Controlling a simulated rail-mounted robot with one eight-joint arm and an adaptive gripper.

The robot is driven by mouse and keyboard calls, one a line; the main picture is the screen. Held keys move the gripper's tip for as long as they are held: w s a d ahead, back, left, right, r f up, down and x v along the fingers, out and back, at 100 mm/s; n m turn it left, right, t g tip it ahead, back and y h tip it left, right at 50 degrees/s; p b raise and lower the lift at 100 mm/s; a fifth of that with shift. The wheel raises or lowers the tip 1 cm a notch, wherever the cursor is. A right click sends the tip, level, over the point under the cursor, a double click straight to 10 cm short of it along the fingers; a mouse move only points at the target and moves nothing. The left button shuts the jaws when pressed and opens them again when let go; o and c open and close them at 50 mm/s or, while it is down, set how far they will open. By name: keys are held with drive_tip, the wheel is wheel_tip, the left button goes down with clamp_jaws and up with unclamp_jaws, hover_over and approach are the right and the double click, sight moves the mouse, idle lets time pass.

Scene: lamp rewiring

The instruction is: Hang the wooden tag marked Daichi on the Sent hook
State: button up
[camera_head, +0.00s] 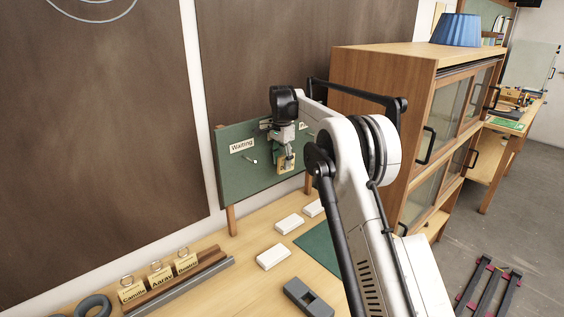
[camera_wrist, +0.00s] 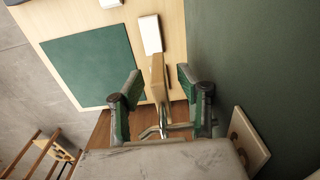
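My gripper (camera_head: 288,148) is at the green board (camera_head: 232,178). In the wrist view its fingers (camera_wrist: 160,88) are apart, with a wooden tag (camera_wrist: 157,78) seen edge-on between them and a gap on both sides. The tag (camera_head: 287,164) also shows below the gripper in the head view; its name is too small to read. Metal, perhaps its ring (camera_wrist: 163,130), shows at its near end; I cannot tell whether it is on a hook. The board has a "Waiting" label (camera_head: 243,146) and a partly hidden label (camera_head: 304,126) beginning with P. No Sent label is readable.
Tags Camille (camera_head: 132,293), Aarav (camera_head: 161,278) and Beatriz (camera_head: 187,264) stand on a rack at the lower left. White blocks (camera_head: 272,257) and a green mat (camera_head: 318,249) lie on the table. A wooden cabinet (camera_head: 385,70) stands close right of the board.

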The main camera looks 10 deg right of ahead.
drive_tip(key=shift+r, duration=0.15)
wheel_tip(320, 180, up, 11)
drive_tip(key=shift+r, duration=0.2)
drive_tip(key=s+d+r+n+t+b, duration=0.1)
drive_tip(key=s+r+n+b, duration=0.15)
drive_tip(key=s, duration=0.25)
drive_tip(key=s+r+n+t+b, duration=0.1)
drive_tip(key=s+r, duration=0.3)
drive_tip(key=s, duration=0.2)
drive_tip(key=s+f+n+t+b, duration=0.1)
drive_tip(key=s+n+t+b, duration=0.15)
drive_tip(key=s, duration=1.25)
drive_tip(key=s+f+n+t+b, duration=0.1)
drive_tip(key=s+f+n+b, duration=0.1)
drive_tip(key=s+f, duration=0.9)
drive_tip(key=s+d+f+n+t+b, duration=0.1)
drive_tip(key=s+f+n+b, duration=0.2)
drive_tip(key=s+f, duration=0.8)
drive_tip(key=s+n, duration=0.1)
drive_tip(key=s, duration=0.5)
drive_tip(key=shift+s+d+t, duration=0.15)
drive_tip(key=shift+d+t, duration=0.15)
drive_tip(key=shift+t, duration=0.05)
drive_tip(key=shift+f, duration=0.1)
